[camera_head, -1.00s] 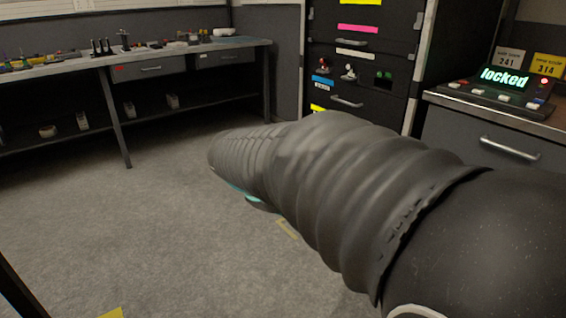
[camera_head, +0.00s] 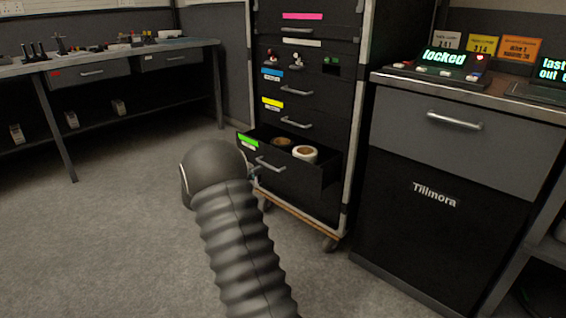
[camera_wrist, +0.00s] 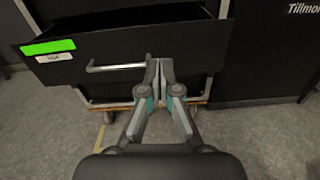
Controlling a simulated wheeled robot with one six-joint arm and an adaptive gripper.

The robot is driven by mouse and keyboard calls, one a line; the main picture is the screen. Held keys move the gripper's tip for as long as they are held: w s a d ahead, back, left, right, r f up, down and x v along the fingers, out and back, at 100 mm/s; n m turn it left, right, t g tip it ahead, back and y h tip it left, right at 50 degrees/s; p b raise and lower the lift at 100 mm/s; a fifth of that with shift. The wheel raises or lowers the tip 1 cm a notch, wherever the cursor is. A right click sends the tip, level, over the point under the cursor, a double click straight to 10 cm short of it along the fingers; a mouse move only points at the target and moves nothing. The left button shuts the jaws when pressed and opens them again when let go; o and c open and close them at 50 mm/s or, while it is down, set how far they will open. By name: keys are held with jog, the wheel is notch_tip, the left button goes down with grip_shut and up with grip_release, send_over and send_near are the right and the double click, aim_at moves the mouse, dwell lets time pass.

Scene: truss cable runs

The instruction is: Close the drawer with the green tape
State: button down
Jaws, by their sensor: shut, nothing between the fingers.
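The drawer with the green tape (camera_head: 248,141) is the lowest visible drawer of the dark rolling cabinet and stands pulled open. Two round items, one white-rimmed (camera_head: 305,153), sit inside it. In the wrist view its front (camera_wrist: 185,51) carries the green tape (camera_wrist: 48,46), a white label and a bar handle (camera_wrist: 115,68). My gripper (camera_wrist: 158,68) is shut and empty, with its tips in front of the drawer front, just right of the handle. I cannot tell whether the tips touch it. In the head view my arm hides the gripper.
The cabinet's upper drawers (camera_head: 290,88) look shut. A grey counter unit (camera_head: 425,150) with a "locked" display (camera_head: 443,57) stands at the right. A workbench (camera_head: 100,64) stands at the back left. The carpet (camera_head: 95,240) is clear at the left.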

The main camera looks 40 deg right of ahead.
jog(key=w+f, duration=0.1)
send_near(288, 156)
jog(key=shift+n, duration=0.3)
jog(key=d, duration=0.7)
jog(key=shift+d+b, duration=0.15)
jog(key=shift+b, duration=0.15)
jog(key=shift+w+t, duration=0.1)
jog(key=shift+t, duration=0.2)
